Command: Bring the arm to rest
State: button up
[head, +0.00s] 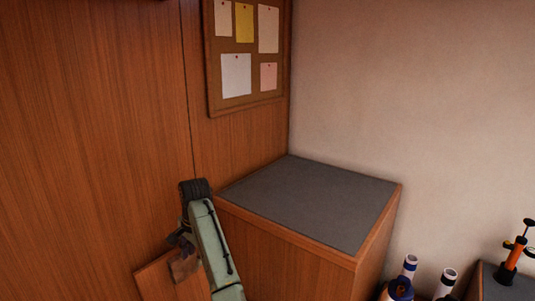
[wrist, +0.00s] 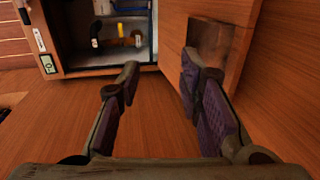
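My arm (head: 212,245) rises from the bottom of the head view in front of the wood-panelled wall, left of the grey-topped cabinet. My gripper (wrist: 160,72) is open in the wrist view, its two dark padded fingers apart with nothing between them. In the head view the gripper (head: 180,242) is small, dark and partly hidden by the arm. An open wooden door (wrist: 227,20) with a dark brown square patch stands just beyond the right finger. I cannot tell whether the finger touches it.
An open compartment (wrist: 60,66) with small items inside lies beyond the fingers. The grey-topped cabinet (head: 310,200) stands in the corner, its top bare. A pinboard (head: 245,104) hangs above. Rolled tubes (head: 410,266) and an orange-and-black pump (head: 514,255) are at lower right.

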jog(key=w+a+f, duration=0.4)
jog(key=a+f, duration=0.1)
jog(key=shift+w+a+f, duration=0.15)
jog(key=shift+a+f, duration=0.1)
jog(key=shift+f, duration=0.05)
jog(key=shift+f, duration=0.15)
dwell(0.4)
